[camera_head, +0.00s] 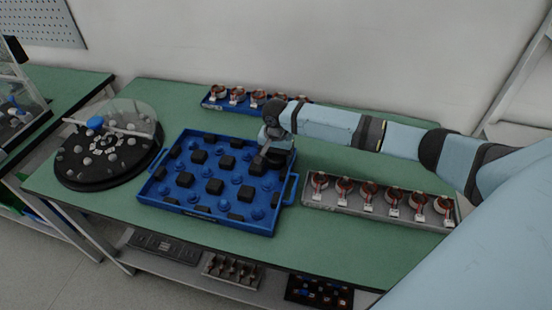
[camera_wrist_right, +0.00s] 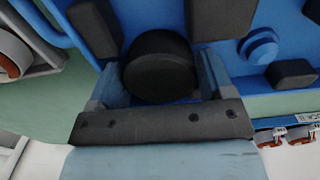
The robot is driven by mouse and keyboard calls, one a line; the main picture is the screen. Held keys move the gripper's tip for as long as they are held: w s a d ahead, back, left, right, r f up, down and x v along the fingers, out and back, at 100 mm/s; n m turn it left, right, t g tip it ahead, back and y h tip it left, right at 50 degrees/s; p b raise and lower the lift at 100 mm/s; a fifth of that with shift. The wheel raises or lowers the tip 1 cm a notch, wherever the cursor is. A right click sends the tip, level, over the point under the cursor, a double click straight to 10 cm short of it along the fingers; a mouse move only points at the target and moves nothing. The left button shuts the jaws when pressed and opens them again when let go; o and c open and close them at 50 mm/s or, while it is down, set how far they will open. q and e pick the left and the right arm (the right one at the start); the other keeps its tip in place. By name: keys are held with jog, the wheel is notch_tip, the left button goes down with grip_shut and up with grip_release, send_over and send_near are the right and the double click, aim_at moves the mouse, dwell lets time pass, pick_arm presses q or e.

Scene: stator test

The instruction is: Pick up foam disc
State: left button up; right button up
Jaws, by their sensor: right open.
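A round black foam disc (camera_wrist_right: 158,68) shows in the right wrist view, at the edge of the blue tray (camera_head: 205,222). My right gripper (camera_wrist_right: 160,80) is open, with one finger on each side of the disc. I cannot tell whether either finger touches it. In the head view my right gripper (camera_head: 264,158) reaches down over the tray's right part, and the arm hides the disc there. My left gripper is not in view.
The tray holds several black foam blocks (camera_head: 214,187) and blue knobs. A grey rack of copper-wound stators (camera_head: 328,207) stands to the right, and a blue rack (camera_head: 209,104) behind. A round black turntable with a clear cover (camera_head: 75,176) stands left. Green table (camera_head: 330,250) is bare in front.

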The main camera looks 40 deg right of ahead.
aim_at(276, 155)
jog(key=c, duration=0.6)
jog(key=shift+r, duration=0.1)
notch_tip(276, 155, up, 20)
jog(key=shift+f+p, duration=0.1)
jog(key=shift+p, duration=0.55)
jog(key=shift+a, duration=0.1)
